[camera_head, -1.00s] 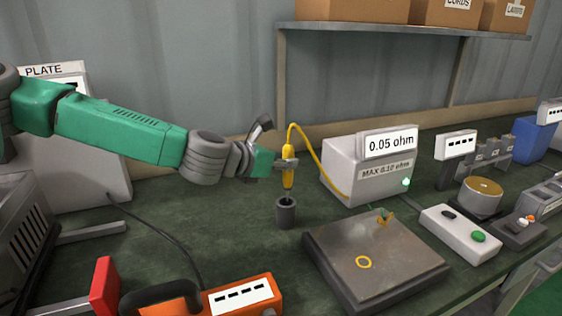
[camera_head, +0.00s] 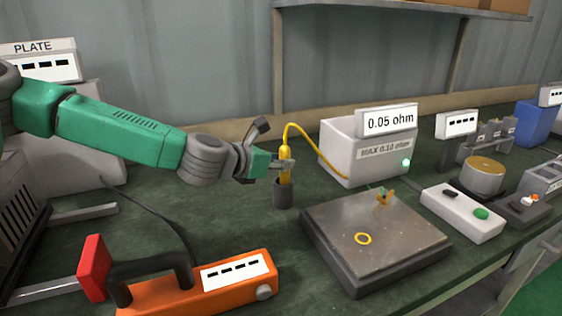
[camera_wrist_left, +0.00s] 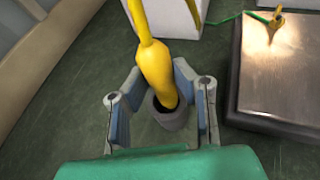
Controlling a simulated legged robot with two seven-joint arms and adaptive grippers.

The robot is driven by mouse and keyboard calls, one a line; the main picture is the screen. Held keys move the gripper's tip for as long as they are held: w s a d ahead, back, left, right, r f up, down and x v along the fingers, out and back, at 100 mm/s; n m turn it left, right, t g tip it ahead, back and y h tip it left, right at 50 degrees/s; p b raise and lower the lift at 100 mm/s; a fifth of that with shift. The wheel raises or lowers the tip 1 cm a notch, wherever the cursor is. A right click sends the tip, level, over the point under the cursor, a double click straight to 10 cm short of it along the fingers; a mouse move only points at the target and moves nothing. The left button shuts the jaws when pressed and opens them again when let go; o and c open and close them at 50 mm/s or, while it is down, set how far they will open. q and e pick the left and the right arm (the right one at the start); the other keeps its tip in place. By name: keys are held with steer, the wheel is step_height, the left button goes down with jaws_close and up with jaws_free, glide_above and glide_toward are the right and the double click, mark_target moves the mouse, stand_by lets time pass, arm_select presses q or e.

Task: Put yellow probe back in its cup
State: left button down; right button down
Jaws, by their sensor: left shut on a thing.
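The yellow probe (camera_head: 285,160) stands upright with its lower end inside the dark grey cup (camera_head: 283,194). Its yellow cable (camera_head: 303,130) arches from the top over to the white meter box. My left gripper (camera_head: 284,165) is shut on the probe just above the cup rim. In the left wrist view the probe (camera_wrist_left: 156,72) passes between the two fingers (camera_wrist_left: 163,105), and its tip goes into the mouth of the cup (camera_wrist_left: 172,113). How deep the tip sits is hidden by the cup wall. My right gripper is not in view.
The white meter box (camera_head: 350,150) reads 0.05 ohm. A grey metal plate (camera_head: 400,250) with a yellow ring mark lies right of the cup. An orange device (camera_head: 200,290) with a black handle is at front left. A white button box (camera_head: 460,215) stands at right.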

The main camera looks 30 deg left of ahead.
arm_select(q)
steer(key=shift+a+f+b, duration=0.3)
steer(key=shift+f+b, duration=0.15)
steer(key=shift+f, duration=0.05)
steer(key=c, duration=1.3)
jaws_free()
steer(key=shift+d, duration=0.15)
steer(key=shift+o, duration=0.2)
steer(key=v, duration=1.2)
steer(key=shift+f, duration=0.1)
